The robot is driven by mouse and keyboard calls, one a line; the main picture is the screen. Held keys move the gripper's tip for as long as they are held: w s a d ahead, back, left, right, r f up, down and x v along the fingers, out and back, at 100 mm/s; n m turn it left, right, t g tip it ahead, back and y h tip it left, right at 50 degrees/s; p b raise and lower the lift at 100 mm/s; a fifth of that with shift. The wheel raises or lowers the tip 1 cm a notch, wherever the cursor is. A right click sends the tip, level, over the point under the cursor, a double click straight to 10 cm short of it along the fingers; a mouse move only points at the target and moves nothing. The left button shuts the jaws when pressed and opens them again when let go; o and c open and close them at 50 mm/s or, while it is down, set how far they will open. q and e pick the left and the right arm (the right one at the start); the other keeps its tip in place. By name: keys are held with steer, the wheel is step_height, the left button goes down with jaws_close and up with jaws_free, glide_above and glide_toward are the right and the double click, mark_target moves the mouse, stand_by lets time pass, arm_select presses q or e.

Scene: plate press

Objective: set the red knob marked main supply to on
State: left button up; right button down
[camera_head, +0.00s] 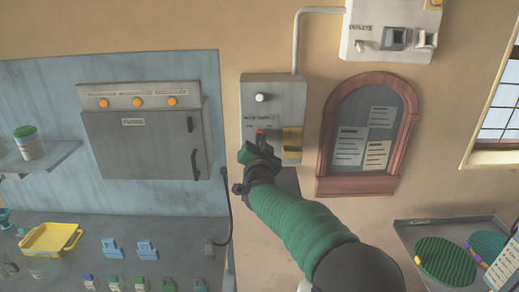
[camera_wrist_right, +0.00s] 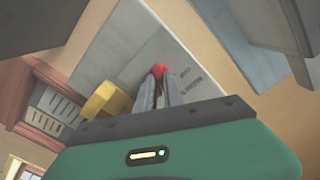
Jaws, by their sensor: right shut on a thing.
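The red knob (camera_head: 260,131) sits on a grey wall box (camera_head: 258,88) marked main supply, below a white round button or lamp (camera_head: 260,98). My right gripper (camera_head: 259,141) reaches up to it and is shut on the knob; the fingers hide most of it in the head view. In the right wrist view the red knob (camera_wrist_right: 158,69) shows between the tips of my right gripper (camera_wrist_right: 158,84). The knob's exact setting cannot be read. My left gripper is not in view.
A yellow part (camera_head: 292,139) sits on the box's right side, close to my right gripper. A grey cabinet (camera_head: 145,135) with orange lamps is to the left. A wooden-framed notice board (camera_head: 327,155) is to the right. A conduit (camera_head: 297,40) rises from the box.

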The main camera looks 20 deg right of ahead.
steer(key=shift+a+f+m+b, duration=0.1)
steer(key=shift+f+m+b, duration=0.15)
steer(key=shift+m+b, duration=0.65)
steer(key=shift+m, duration=0.4)
steer(key=c, duration=1.5)
jaws_free()
steer(key=shift+w, duration=0.15)
steer(key=shift+o, duration=0.2)
steer(key=shift+r, duration=0.1)
steer(key=b+v, duration=0.1)
steer(key=v, duration=1.5)
steer(key=shift+s, duration=0.4)
